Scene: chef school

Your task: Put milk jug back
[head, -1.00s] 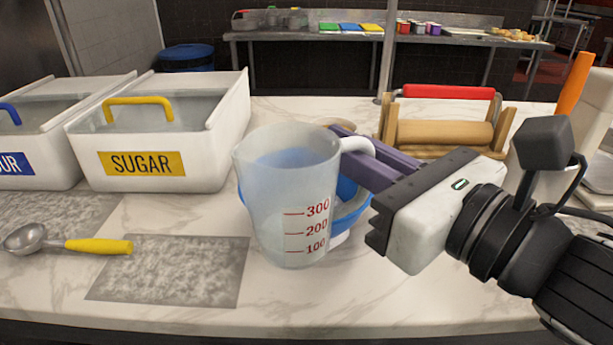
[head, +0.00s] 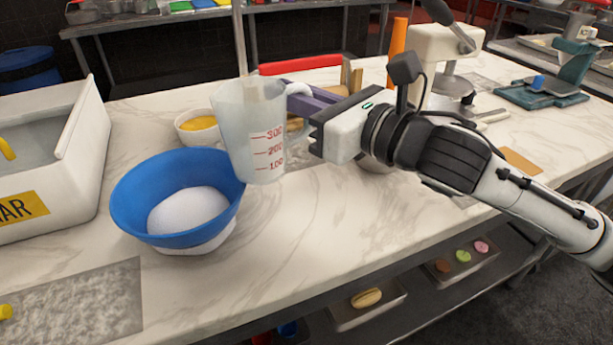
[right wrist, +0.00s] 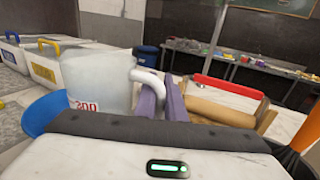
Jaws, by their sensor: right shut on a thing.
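The milk jug (head: 250,130) is a clear frosted measuring jug with red marks. It is held upright above the marble counter, and it also shows in the right wrist view (right wrist: 95,85). My right gripper (head: 298,103) is shut on the jug's white handle from the right; its purple fingers (right wrist: 162,98) show in the right wrist view. Whether milk is inside I cannot tell. A blue bowl (head: 130,195) with white contents stands on the counter, left of and below the jug. My left gripper is not in view.
A small bowl with yellow contents (head: 197,122) stands behind the jug. The white sugar bin (head: 75,150) is at left. A rolling pin with a red-handled rack (right wrist: 220,100) stands behind. A white press (head: 450,60) is at back right. The front right counter (head: 330,225) is clear.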

